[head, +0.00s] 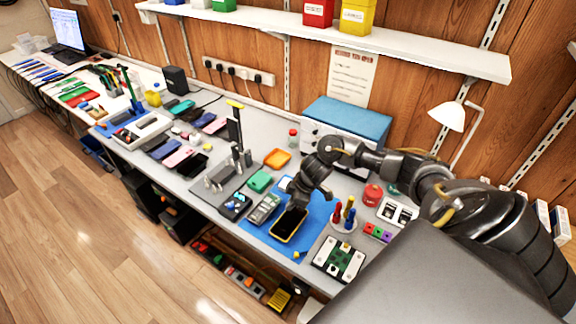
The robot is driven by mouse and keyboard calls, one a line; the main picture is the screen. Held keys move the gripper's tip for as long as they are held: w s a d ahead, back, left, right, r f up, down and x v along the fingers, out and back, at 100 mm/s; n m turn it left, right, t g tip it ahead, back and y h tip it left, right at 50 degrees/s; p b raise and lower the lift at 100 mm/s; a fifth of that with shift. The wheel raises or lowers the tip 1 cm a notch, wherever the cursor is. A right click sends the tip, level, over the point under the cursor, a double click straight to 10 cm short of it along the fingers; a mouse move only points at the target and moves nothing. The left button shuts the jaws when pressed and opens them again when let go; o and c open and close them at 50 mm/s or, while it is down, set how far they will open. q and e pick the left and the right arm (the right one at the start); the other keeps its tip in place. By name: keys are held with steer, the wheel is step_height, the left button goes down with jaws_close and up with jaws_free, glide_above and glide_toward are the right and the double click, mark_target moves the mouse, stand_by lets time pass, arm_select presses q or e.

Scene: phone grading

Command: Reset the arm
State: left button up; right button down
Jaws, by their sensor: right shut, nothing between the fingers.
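My right arm reaches in from the right, over the workbench (228,190). My right gripper (294,205) is shut and points down, close above or at the far end of a phone (289,224). The phone has a dark screen and a yellow edge and lies on the blue mat (318,215). The arm covers part of the mat, and I cannot tell whether the fingertips touch the phone. My left gripper is not in view.
A clear-looking device (265,208) and a green item (260,181) lie left of the mat. Screwdrivers stand in a holder (345,222) on the right, beside a green circuit board fixture (339,258). A blue-topped box (348,118) stands behind.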

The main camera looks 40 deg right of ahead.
steer(key=s+a+f+t, duration=0.15)
steer(key=s+a, duration=0.25)
steer(key=a, duration=0.6)
steer(key=s+a+t, duration=0.3)
steer(key=a, duration=0.6)
steer(key=s+d+r+m+g+h, duration=0.2)
steer(key=s+m, duration=0.2)
steer(key=s, duration=0.6)
steer(key=s+d+r+m+g+h, duration=0.1)
steer(key=s+d+r+m+g, duration=0.15)
steer(key=s, duration=0.75)
step_height(320, 180, down, 30)
steer(key=g+b, duration=0.1)
steer(key=b, duration=0.4)
steer(key=s+d+f+g+b, duration=0.1)
steer(key=s+d+f+b, duration=0.1)
steer(key=s+f, duration=1.5)
step_height(320, 180, down, 3)
steer(key=shift+s+d+f+b, duration=0.1)
steer(key=shift+s+d+b, duration=0.1)
steer(key=shift+b, duration=0.35)
